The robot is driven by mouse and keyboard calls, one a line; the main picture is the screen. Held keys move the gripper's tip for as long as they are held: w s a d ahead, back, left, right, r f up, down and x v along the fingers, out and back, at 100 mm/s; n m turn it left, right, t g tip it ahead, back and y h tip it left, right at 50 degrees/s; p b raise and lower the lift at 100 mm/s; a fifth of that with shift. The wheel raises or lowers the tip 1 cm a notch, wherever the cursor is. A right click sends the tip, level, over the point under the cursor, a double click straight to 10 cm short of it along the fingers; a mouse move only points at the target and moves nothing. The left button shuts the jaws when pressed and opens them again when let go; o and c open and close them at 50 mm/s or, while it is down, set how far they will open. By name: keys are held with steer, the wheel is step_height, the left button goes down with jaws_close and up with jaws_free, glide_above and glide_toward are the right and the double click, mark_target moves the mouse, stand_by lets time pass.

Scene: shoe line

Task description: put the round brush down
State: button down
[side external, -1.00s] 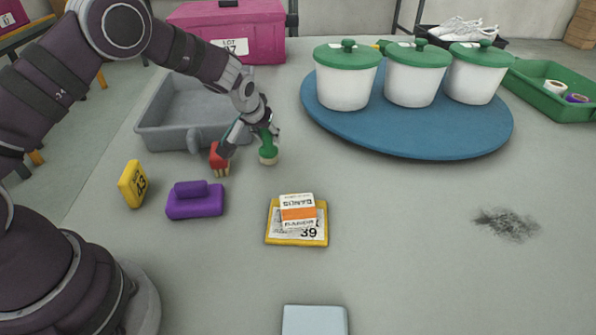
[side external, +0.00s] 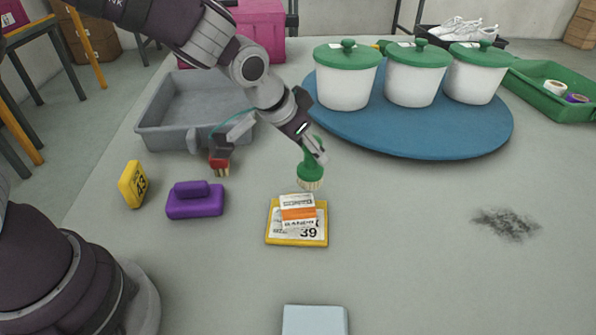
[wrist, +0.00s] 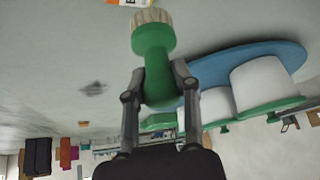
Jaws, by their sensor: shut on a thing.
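The round brush (side external: 311,171) has a green handle and a ring of pale bristles. My gripper (side external: 314,152) is shut on its handle, and the bristles point down, just behind the yellow-edged label card (side external: 272,234). I cannot tell how far the bristles are from the table. In the wrist view the brush (wrist: 153,42) stands out between the two fingers of my gripper (wrist: 157,85), bristles toward the table.
A blue round mat (side external: 420,143) with white green-lidded tubs (side external: 347,85) lies behind right. A grey tray (side external: 165,138), red brush (side external: 219,163), purple block (side external: 195,203) and yellow tag (side external: 132,184) are left. The table right of the card is clear except a dark smudge (side external: 507,224).

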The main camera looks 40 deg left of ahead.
steer(key=s+d+m+g+h, duration=0.1)
steer(key=s+d+m, duration=0.2)
steer(key=s, duration=0.3)
steer(key=s+d+f+m+h, duration=0.1)
steer(key=s+d+m+h, duration=0.1)
steer(key=s, duration=0.4)
steer(key=s+d+f+m+g+h, duration=0.1)
steer(key=s+d+m, duration=0.2)
steer(key=s+d, duration=0.2)
steer(key=shift+s+f+m+g, duration=0.2)
steer(key=shift+s+m+g, duration=0.1)
steer(key=shift+s, duration=0.35)
steer(key=w+d, duration=0.3)
steer(key=d, duration=0.1)
steer(key=w+d+f, duration=0.1)
steer(key=w+d, duration=0.2)
steer(key=d, duration=0.1)
steer(key=w+d+f, duration=0.1)
steer(key=w+d, duration=0.2)
steer(key=d, duration=0.1)
steer(key=shift+w+d+f, duration=0.1)
steer(key=shift+w+d, duration=0.05)
steer(key=shift+w, duration=0.1)
steer(key=shift+f, duration=1.45)
steer(key=shift+f, duration=0.1)
steer(key=c, duration=0.8)
jaws_free()
